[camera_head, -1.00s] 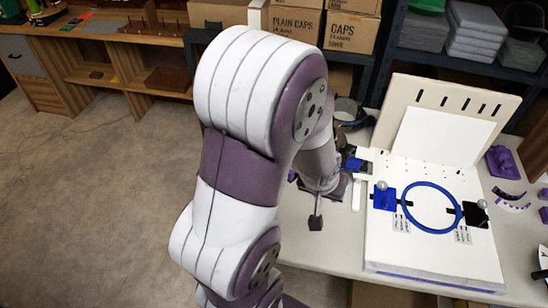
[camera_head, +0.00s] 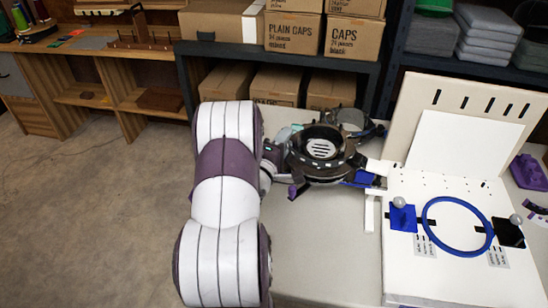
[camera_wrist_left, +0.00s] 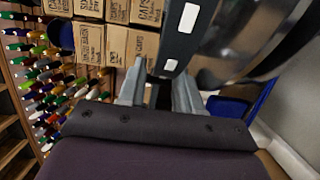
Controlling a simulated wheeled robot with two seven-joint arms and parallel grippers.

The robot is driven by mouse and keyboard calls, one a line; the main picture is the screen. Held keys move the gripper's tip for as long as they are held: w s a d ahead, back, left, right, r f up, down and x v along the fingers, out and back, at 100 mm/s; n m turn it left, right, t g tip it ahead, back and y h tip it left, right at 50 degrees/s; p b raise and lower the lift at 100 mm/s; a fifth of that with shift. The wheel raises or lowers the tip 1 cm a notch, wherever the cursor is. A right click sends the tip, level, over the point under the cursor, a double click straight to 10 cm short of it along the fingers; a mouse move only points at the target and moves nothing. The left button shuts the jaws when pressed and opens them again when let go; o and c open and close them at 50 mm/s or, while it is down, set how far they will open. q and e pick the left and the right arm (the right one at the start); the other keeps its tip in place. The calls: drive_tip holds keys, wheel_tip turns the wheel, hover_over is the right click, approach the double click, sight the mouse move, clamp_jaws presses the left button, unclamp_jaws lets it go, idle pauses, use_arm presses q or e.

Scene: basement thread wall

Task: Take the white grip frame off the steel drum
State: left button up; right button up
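The steel drum (camera_head: 322,147) is a round dark metal body with a pale slotted centre, on the table in the head view. Its curved metal side (camera_wrist_left: 245,45) fills the upper right of the wrist view. A dark bar with white patches (camera_wrist_left: 176,38) runs beside the drum there. No plainly white frame stands out on the drum, so I cannot tell the grip frame's full outline. My left gripper (camera_head: 277,158) is at the drum's left side. In the wrist view its fingers (camera_wrist_left: 160,82) are apart, with the bar's end at the gap; contact is unclear. My right gripper is out of view.
A white board with a blue hoop (camera_head: 427,222) and a blue clamp (camera_head: 403,218) stands right of the drum. Cardboard boxes (camera_head: 292,32) fill the shelf behind. The light table (camera_head: 315,245) is clear in front of the drum.

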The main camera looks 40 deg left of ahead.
use_arm(q)
drive_tip(key=shift+x, duration=1.4)
drive_tip(key=shift+c, duration=0.3)
clamp_jaws()
wheel_tip(320, 180, up, 6)
drive_tip(key=p, duration=0.5)
drive_tip(key=shift+r, duration=0.1)
wheel_tip(320, 180, up, 4)
drive_tip(key=p, duration=0.4)
